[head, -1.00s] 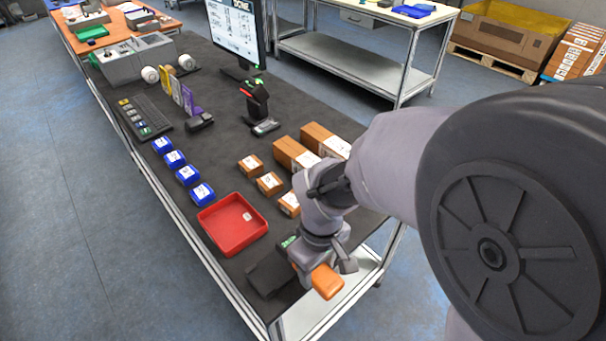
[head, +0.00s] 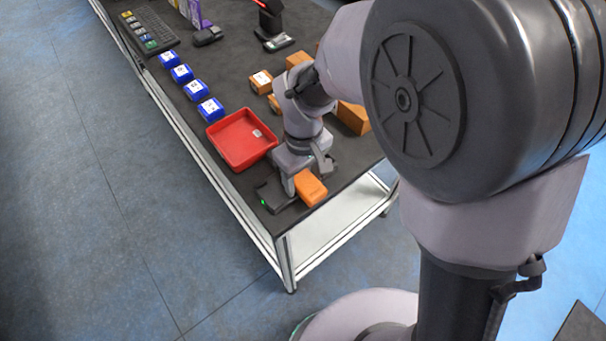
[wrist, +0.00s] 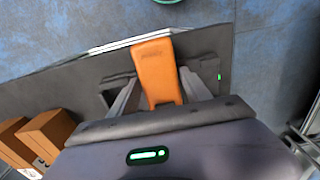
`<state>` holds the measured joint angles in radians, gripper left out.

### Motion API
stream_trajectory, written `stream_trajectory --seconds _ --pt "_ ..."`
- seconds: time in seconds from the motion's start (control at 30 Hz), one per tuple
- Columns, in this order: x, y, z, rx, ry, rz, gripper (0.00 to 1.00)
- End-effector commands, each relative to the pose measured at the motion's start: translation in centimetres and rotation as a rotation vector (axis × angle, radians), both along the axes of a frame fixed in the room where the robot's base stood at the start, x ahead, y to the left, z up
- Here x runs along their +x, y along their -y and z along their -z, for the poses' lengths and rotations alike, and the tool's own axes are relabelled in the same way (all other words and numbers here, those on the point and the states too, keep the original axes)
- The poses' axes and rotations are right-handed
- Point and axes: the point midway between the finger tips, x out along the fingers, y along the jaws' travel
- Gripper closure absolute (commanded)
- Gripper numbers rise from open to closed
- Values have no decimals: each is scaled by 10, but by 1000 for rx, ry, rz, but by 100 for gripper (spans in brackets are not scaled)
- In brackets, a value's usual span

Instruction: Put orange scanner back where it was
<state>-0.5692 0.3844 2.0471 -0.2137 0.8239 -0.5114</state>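The orange scanner (head: 311,188) is at the near corner of the dark table (head: 320,214), over or on a flat black cradle (head: 275,199). A small green light shows on the cradle. In the wrist view, the scanner (wrist: 156,72) points up the picture between the two fingers, with the black cradle (wrist: 204,73) behind and to both sides. My gripper (wrist: 159,76) has a finger against each side of the scanner, with no clear gap. The underside of the scanner is hidden, so I cannot tell whether it rests fully on the cradle.
A red tray (head: 213,136) lies just left of the arm, with a small pale item inside. Several blue boxes (head: 196,90) line the left edge. Brown boxes (head: 354,117) stand behind and beside the arm. The table's near edge is close to the cradle.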

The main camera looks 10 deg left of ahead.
Motion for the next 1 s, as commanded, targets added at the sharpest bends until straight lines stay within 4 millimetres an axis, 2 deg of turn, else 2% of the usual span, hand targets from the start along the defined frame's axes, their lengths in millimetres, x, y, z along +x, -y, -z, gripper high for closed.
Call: stream_trajectory --seconds 0.17,0.27,0.5,0.6,0.73,0.9,0.97,1.0 --pt "0 0 -1 0 0 0 44" --pt "0 0 -11 0 1 0 44" --pt "1 0 -81 2 3 0 44" --pt "0 0 -104 2 3 1 44" --pt "0 0 -121 0 1 0 44" --pt "0 1 -125 1 1 3 44" --pt "0 9 -133 15 14 41 44" --pt "-2 20 -145 37 31 103 44"
